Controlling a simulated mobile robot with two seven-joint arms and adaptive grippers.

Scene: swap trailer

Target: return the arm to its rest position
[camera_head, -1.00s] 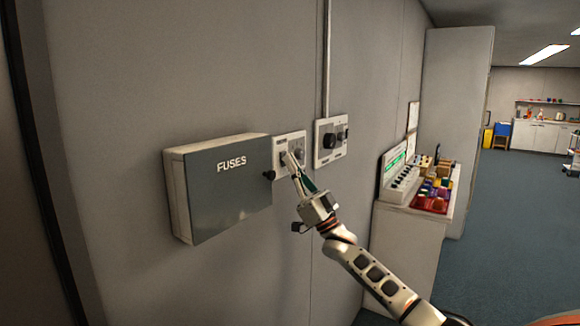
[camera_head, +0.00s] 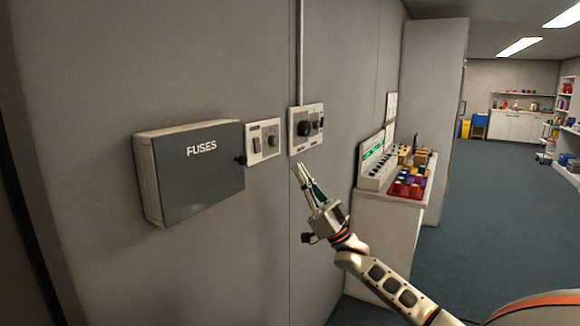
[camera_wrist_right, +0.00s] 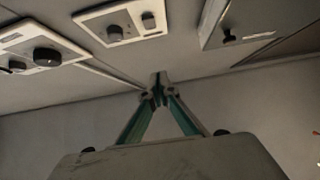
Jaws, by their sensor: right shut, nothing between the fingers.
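My right arm (camera_head: 385,280) comes in from the lower right in the head view. My right gripper (camera_head: 297,167) is shut and empty, just below the wall plate with black knobs (camera_head: 306,128) and apart from it. In the right wrist view the gripper's fingertips (camera_wrist_right: 158,84) meet at the middle, with nothing between them. The plate with a switch and a knob (camera_head: 263,141) is on the wall to the left of the gripper. My left gripper is not in view.
A grey fuse box (camera_head: 190,170) marked FUSES juts from the wall at left. A white cabinet (camera_head: 385,235) to the right carries a sloped panel (camera_head: 376,165) and coloured bins (camera_head: 409,185). The blue floor (camera_head: 490,190) beyond is clear. Shelves (camera_head: 566,105) stand at the far right.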

